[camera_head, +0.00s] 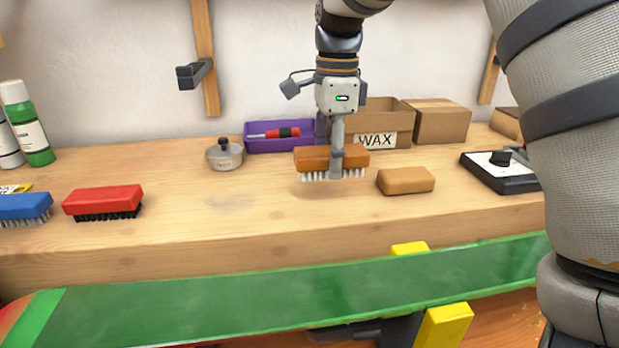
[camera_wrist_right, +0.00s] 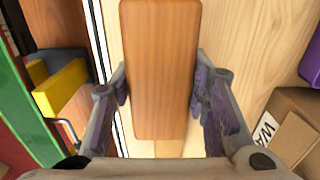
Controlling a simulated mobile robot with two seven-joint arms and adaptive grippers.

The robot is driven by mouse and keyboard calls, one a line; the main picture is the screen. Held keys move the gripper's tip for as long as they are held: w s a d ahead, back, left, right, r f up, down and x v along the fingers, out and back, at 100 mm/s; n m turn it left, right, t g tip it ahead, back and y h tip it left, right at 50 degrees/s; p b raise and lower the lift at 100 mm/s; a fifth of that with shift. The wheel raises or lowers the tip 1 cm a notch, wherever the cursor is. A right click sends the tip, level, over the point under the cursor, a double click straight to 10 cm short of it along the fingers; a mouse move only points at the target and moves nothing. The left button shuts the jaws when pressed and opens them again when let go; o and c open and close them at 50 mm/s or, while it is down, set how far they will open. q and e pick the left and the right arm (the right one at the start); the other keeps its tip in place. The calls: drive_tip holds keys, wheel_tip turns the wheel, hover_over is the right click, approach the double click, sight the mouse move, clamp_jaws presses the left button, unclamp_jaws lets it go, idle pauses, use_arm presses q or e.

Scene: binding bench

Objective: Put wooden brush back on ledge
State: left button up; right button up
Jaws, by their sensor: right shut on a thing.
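The wooden brush (camera_head: 313,159), a brown block with pale bristles, is held in my right gripper (camera_head: 336,165) above the wooden ledge (camera_head: 180,225). A shadow lies on the ledge under it, and its bristles point down. In the right wrist view the brush (camera_wrist_right: 160,65) lies between the two fingers of the gripper (camera_wrist_right: 163,95), which press on its sides. My left gripper does not show in either view.
A red brush (camera_head: 103,200) and a blue brush (camera_head: 25,207) sit at the left. A tan block (camera_head: 405,180) is close right of the held brush. A round tin (camera_head: 224,155), purple tray (camera_head: 262,144) and wax box (camera_head: 390,118) stand behind. A green board (camera_head: 290,288) runs along the front.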

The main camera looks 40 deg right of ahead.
sight(321, 196)
drive_tip(key=f, duration=0.2)
drive_tip(key=w+f, duration=0.2)
drive_tip(key=f, duration=0.1)
drive_tip(key=shift+w+a+f, duration=0.1)
drive_tip(key=shift+f, duration=0.25)
drive_tip(key=shift+r, duration=0.1)
drive_tip(key=o, duration=1.1)
drive_tip(key=shift+f, duration=0.2)
wheel_tip(321, 196, up, 12)
drive_tip(key=shift+r+b, duration=0.2)
drive_tip(key=shift+b, duration=0.2)
drive_tip(key=shift+f, duration=0.1)
